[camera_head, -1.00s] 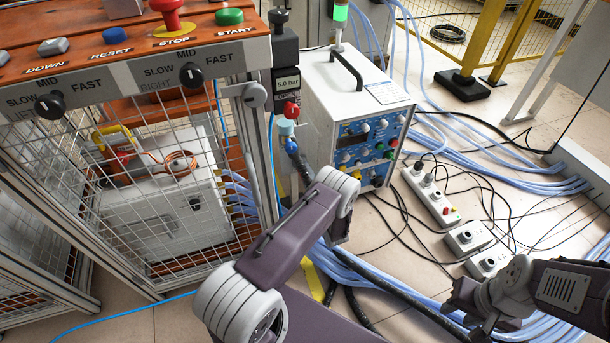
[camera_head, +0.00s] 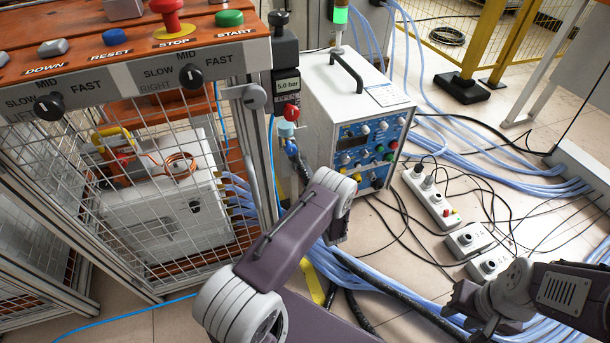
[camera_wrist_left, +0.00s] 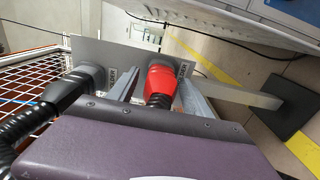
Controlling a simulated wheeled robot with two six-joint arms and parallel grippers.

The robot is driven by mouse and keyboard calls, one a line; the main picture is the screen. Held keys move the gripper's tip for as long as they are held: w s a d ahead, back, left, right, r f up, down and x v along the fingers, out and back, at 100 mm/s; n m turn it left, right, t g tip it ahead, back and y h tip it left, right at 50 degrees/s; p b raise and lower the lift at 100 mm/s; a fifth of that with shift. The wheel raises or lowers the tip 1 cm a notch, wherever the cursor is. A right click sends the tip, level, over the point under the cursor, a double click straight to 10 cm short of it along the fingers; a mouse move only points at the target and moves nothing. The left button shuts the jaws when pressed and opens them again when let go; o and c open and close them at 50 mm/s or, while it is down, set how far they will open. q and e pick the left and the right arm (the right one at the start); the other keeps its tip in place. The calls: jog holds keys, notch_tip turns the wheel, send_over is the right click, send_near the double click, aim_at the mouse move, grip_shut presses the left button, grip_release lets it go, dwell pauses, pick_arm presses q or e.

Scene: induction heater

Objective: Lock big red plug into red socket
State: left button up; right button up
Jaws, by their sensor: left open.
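In the left wrist view a big red plug (camera_wrist_left: 160,84) with a black ribbed cable sits at a grey panel (camera_wrist_left: 105,50). My left gripper (camera_wrist_left: 158,90) is open, with its grey fingers on either side of the red plug; I cannot tell whether they touch it. The red socket is hidden, so I cannot tell how the plug sits in it. In the head view my left arm hides the left gripper and plug. My right gripper (camera_head: 480,314) is at the lower right, away from the panel; its jaw opening is unclear.
A black plug (camera_wrist_left: 80,82) is beside the red one. In the head view a white power unit (camera_head: 350,105) stands behind my left arm, and a caged bench (camera_head: 150,200) is at left. Cables and socket boxes (camera_head: 470,240) lie on the floor at right.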

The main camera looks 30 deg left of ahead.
dwell(0.4)
